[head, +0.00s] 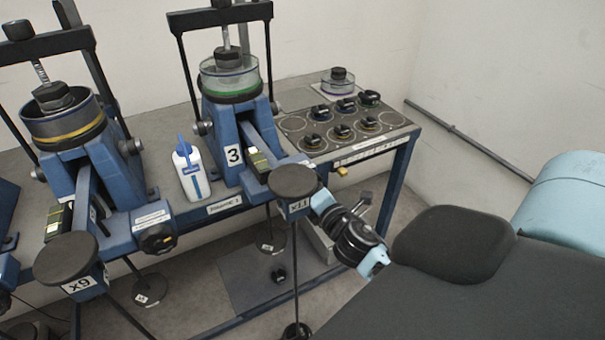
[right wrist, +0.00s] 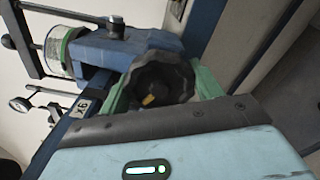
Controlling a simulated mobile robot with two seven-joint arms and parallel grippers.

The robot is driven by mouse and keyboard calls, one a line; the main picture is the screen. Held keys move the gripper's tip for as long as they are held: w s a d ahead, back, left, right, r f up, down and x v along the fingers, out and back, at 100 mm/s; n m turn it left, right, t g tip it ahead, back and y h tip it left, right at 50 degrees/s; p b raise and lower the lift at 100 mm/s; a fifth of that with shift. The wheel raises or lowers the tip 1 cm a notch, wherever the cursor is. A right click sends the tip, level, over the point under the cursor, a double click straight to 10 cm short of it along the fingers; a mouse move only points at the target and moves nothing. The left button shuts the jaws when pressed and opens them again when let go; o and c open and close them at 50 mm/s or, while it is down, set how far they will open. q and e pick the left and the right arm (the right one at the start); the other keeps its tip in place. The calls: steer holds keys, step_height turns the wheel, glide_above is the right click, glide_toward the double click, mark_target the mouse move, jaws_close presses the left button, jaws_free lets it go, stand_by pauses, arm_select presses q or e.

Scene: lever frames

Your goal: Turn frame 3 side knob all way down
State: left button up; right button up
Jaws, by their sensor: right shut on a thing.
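Frame 3 (head: 229,120) is a blue lever press with a "3" plate, standing at the back of the bench in the head view. Its side knob (right wrist: 168,72) is black and lobed, with a yellow mark low on its face. In the right wrist view it sits between the pale green-blue fingers of my right gripper (right wrist: 163,88), which is shut on it. In the head view my right gripper (head: 318,203) is beside the round x11 pan, and the knob is hidden there. My left gripper is not in view.
The x11 lever pan (head: 294,180) is close beside my right gripper. A similar frame (head: 70,150) with its own knob (head: 156,238) and x9 pan (head: 66,258) stands to the left. A white bottle (head: 191,172) is between frames. A panel with several black knobs (head: 343,122) is right.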

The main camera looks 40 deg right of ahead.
steer(key=o, duration=1.3)
steer(key=shift+s+a, duration=0.15)
steer(key=shift+a, duration=0.15)
steer(key=shift+d+f, duration=0.1)
steer(key=shift+d, duration=0.25)
steer(key=shift+s+a, duration=0.2)
steer(key=v, duration=0.5)
steer(key=shift+s, duration=0.2)
steer(key=shift+a, duration=0.1)
